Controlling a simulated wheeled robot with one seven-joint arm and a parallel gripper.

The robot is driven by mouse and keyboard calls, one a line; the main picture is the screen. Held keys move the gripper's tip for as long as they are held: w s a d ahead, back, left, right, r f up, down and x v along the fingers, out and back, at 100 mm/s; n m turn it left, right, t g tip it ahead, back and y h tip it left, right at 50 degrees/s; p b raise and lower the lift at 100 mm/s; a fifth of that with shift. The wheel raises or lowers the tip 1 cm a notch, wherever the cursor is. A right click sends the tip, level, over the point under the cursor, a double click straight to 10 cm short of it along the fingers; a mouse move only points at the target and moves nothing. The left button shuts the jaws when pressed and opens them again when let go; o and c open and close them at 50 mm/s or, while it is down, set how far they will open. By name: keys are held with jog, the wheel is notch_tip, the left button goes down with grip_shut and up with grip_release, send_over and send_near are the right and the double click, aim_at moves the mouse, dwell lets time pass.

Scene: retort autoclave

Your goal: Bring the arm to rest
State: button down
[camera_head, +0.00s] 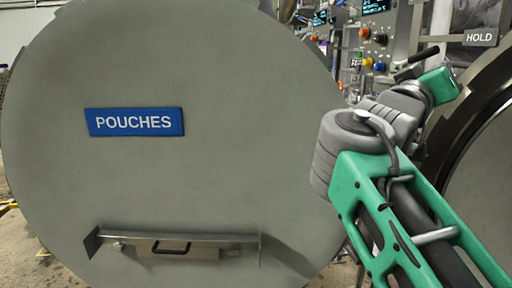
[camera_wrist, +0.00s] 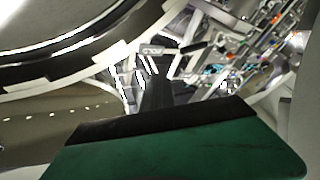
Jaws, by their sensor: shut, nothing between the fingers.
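My arm, green and grey, rises from the lower right of the head view and bends at a grey joint. Its far end is raised at the upper right, in front of the control panel and right of the round door. My gripper (camera_wrist: 165,78) shows in the wrist view as dark fingers beyond a green and black housing that fills the bottom. The fingers are shut with nothing held. The fingertips are hard to make out against the cluttered background.
A large round grey door (camera_head: 200,195) with a blue POUCHES sign (camera_head: 135,122) and a lower handle (camera_head: 171,248) fills the left and middle. A control panel (camera_head: 375,45) stands behind the arm. A HOLD sign (camera_head: 480,37) and a dark round rim (camera_head: 478,125) are close on the right.

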jog(key=w+a+f+n+g+y+p, duration=0.1)
jog(key=w+a+f+n+y+p, duration=0.15)
jog(key=a+f+y+p, duration=0.4)
jog(key=w+a+f+n+g+y+p, duration=0.1)
jog(key=w+a+f+y+p, duration=0.2)
jog(key=f, duration=0.6)
jog(key=s+a+f+g+y+p, duration=0.3)
jog(key=s+a+f+g+p, duration=0.1)
jog(key=s+f, duration=0.5)
jog(key=s+a+f+g+y+p, duration=0.4)
jog(key=s+a+f+p, duration=0.1)
jog(key=s+f, duration=0.4)
jog(key=shift+s+a+g+p, duration=0.15)
jog(key=shift+s+g+p, duration=0.15)
jog(key=shift+s, duration=0.05)
jog(key=shift+f, duration=0.1)
